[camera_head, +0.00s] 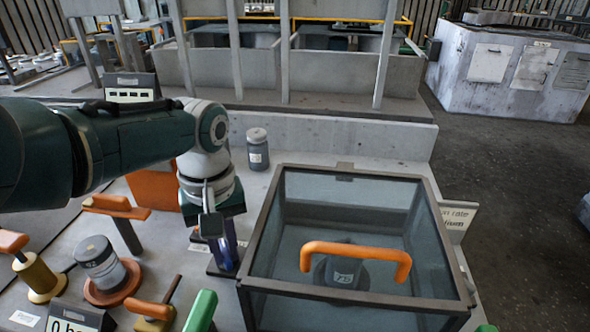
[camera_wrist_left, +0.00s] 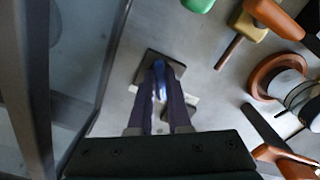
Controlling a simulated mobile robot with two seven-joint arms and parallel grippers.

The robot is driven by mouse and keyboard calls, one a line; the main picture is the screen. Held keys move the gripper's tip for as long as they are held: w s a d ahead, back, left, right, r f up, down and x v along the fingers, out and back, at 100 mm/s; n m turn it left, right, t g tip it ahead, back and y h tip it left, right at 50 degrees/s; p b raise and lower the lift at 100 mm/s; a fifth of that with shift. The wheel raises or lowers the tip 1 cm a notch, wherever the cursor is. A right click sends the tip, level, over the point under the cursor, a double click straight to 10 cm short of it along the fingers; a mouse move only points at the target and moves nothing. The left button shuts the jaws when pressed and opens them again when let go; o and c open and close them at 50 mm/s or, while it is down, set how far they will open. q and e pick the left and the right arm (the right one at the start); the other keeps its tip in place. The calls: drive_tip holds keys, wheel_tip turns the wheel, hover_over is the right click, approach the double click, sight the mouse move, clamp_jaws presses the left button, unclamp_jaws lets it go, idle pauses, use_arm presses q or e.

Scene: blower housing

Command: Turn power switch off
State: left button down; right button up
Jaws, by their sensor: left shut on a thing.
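My left gripper (camera_head: 222,246) points down beside the left wall of the glass case. Its two dark fingers are shut on a blue switch lever (camera_wrist_left: 160,72), which stands on a small dark base plate (camera_wrist_left: 147,66). In the left wrist view the lever is between the fingertips (camera_wrist_left: 161,88). In the head view the fingers and the wrist hide most of the lever. I cannot tell which way the switch is set. A pale label lies partly under the fingers. My right gripper is not in view.
A glass case (camera_head: 262,243) with an orange handle (camera_head: 355,250) stands close right of my gripper. A grey jar (camera_head: 257,150) stands behind. Left are an orange-topped lever (camera_head: 115,205), a jar on a round base (camera_head: 98,262) and a green handle (camera_head: 201,311).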

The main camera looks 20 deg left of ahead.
sight(226, 253)
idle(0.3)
use_arm(q)
drive_tip(key=c, duration=0.9)
unclamp_jaws()
drive_tip(key=shift+o, duration=0.2)
drive_tip(key=shift+r, duration=0.1)
wheel_tip(226, 253, up, 9)
drive_tip(key=p, duration=0.6)
drive_tip(key=shift+f, duration=0.2)
drive_tip(key=shift+r, duration=0.55)
